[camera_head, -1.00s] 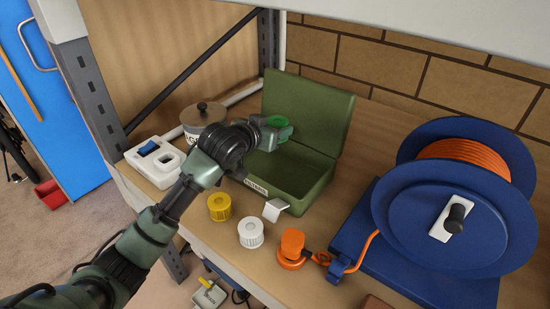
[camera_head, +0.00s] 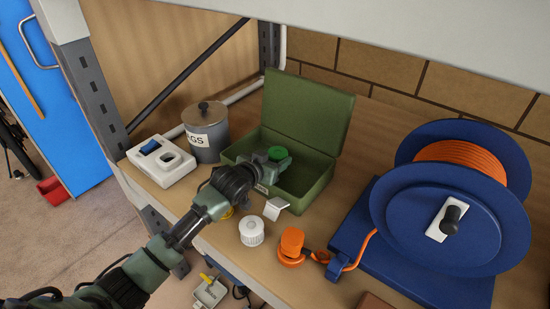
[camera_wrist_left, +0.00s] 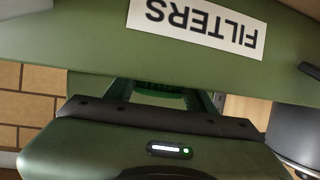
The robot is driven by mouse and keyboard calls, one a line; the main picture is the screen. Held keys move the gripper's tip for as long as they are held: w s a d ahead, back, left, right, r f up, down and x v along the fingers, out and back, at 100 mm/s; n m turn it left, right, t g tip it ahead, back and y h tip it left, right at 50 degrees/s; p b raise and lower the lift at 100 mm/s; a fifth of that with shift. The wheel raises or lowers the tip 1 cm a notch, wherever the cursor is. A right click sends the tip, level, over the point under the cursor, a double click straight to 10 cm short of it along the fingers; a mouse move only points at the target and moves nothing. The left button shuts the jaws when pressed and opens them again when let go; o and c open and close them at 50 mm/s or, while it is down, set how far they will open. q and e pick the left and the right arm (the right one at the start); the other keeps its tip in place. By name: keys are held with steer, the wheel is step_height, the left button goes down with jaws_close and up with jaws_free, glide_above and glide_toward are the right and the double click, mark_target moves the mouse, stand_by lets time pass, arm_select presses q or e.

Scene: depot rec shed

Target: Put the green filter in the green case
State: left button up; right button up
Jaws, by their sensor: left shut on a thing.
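The green case (camera_head: 313,187) stands open on the shelf, its lid tilted up at the back. Its front bears a white FILTERS label, which shows upside down in the wrist view (camera_wrist_left: 205,22). My left gripper (camera_head: 277,160) is shut on the green filter (camera_head: 277,153), over the left part of the case's opening. The filter's top shows between the fingers; the rest is hidden. I cannot tell whether it touches the case floor. In the wrist view a strip of the filter (camera_wrist_left: 160,96) shows between the fingers. My right gripper is not in view.
A yellow cap (camera_head: 228,212) is partly hidden behind my arm. A white cap (camera_head: 252,231) and an orange capped piece (camera_head: 291,243) stand in front of the case. A grey tin (camera_head: 206,133) and white switch box (camera_head: 161,161) are left; a blue cable reel (camera_head: 450,210) is right.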

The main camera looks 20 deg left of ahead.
arm_select(q)
steer(key=shift+f, duration=0.6)
steer(key=o, duration=1.4)
steer(key=shift+r, duration=0.1)
steer(key=shift+r, duration=0.35)
steer(key=shift+s+r, duration=0.15)
steer(key=shift+r, duration=0.15)
steer(key=b+v, duration=0.2)
steer(key=v, duration=0.9)
steer(key=shift+s+a+r, duration=0.1)
steer(key=shift+s+a, duration=0.05)
steer(key=shift+s, duration=0.2)
